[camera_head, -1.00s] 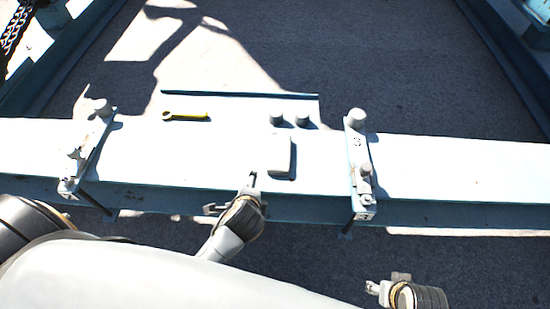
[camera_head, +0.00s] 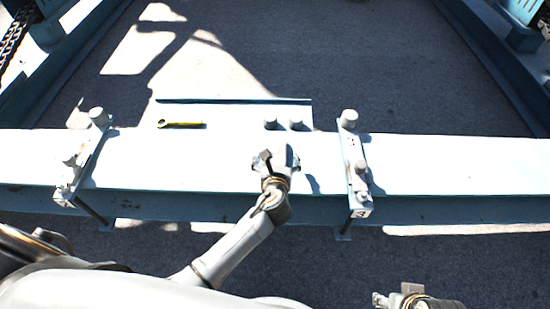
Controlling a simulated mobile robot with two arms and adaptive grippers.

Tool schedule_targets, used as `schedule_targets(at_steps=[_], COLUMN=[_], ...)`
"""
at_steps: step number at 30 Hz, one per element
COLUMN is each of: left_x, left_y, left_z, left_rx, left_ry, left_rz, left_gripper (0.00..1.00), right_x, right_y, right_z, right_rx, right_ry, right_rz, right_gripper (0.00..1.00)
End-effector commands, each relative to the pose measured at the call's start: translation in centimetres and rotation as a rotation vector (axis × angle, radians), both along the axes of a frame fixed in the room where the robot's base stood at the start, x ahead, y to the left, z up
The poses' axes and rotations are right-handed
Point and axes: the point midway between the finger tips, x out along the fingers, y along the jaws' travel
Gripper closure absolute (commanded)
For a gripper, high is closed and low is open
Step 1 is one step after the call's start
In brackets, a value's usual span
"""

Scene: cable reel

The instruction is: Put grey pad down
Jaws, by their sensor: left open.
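A light grey pad (camera_head: 286,153) is on the white top of the blue beam, right of centre, largely hidden by my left gripper. My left gripper (camera_head: 275,157) is open over the pad. One dark fingertip shows on the pad's left side; I cannot tell whether the fingers touch it. My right gripper (camera_head: 393,300) is partly in view at the bottom edge, away from the beam; its jaws are too cut off to read.
The beam (camera_head: 450,165) spans the view. Clamp brackets with bolts stand at left (camera_head: 85,160) and right (camera_head: 357,170). The beam's right part is clear.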

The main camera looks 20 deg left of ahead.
Motion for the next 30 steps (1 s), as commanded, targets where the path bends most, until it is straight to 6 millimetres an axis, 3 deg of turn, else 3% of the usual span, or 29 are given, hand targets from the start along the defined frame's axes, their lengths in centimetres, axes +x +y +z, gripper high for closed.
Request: schedule_targets(at_steps=[4, 11, 18, 26, 27, 30], left_x=[1.1, 2.8, 5.5, 5.8, 5.8, 5.8], left_y=[0.3, 1.1, 2.1, 2.2, 2.2, 2.2], left_z=[-0.6, -1.6, -2.7, -2.7, -2.7, -2.7], left_rx=[0.0, -0.001, -0.002, -0.002, -0.002, -0.002], left_ry=[0.0, 0.0, 0.0, 0.001, 0.001, 0.001], left_rz=[0.0, 0.003, 0.001, 0.001, 0.001, 0.001], left_gripper=[0.08, 0.08, 0.08, 0.08, 0.1, 0.3], right_x=[-0.4, -0.9, -0.3, -0.2, -0.2, -0.2], right_y=[-0.1, -0.2, 0.0, 0.0, 0.0, 0.0], right_z=[1.4, 2.1, 0.8, 0.9, 0.9, 0.9], right_rx=[0.0, 0.0, 0.005, 0.006, 0.006, 0.006], right_ry=[-0.008, -0.015, -0.04, -0.047, -0.046, -0.046], right_rz=[-0.001, -0.002, 0.0, 0.001, 0.001, 0.001], right_gripper=[0.51, 0.51, 0.51, 0.51, 0.51, 0.51])
